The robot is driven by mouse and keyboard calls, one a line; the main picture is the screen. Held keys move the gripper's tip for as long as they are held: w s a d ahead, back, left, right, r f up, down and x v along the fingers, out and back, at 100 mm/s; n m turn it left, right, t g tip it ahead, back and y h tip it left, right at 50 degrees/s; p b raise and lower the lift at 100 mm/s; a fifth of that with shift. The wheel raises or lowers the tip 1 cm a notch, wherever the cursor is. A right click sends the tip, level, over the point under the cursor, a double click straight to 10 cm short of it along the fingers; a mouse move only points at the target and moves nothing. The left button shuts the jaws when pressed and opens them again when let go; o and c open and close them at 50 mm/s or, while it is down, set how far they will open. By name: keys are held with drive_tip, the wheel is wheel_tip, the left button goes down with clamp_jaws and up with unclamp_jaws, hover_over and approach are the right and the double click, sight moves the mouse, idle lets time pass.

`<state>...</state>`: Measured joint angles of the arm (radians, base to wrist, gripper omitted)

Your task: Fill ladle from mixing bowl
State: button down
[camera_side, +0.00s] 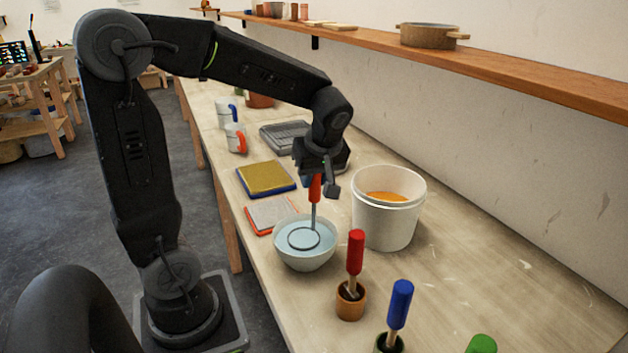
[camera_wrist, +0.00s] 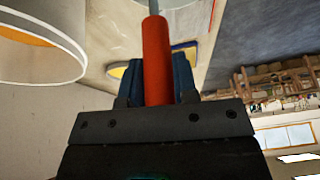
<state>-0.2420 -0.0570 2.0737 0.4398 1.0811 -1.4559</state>
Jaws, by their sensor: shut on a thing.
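A pale blue mixing bowl (camera_side: 304,257) stands on the table and holds light blue liquid. A ladle with a red handle (camera_side: 315,188) stands upright over it, its round head (camera_side: 304,238) down in the bowl at the liquid. I cannot tell how full the head is. My gripper (camera_side: 317,172) is above the bowl, pointing down, shut on the red handle. In the wrist view the red handle (camera_wrist: 156,62) sits between my two dark blue fingers (camera_wrist: 157,80). The bowl is mostly out of the wrist view.
A white bucket (camera_side: 386,222) with orange contents stands close right of the bowl. Red-handled (camera_side: 355,253) and blue-handled (camera_side: 400,304) tools stand in small pots in front. Yellow (camera_side: 265,177) and grey (camera_side: 270,213) pads lie behind-left. Mugs (camera_side: 235,137) stand farther back.

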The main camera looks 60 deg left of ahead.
drive_tip(key=shift+r, duration=3.5)
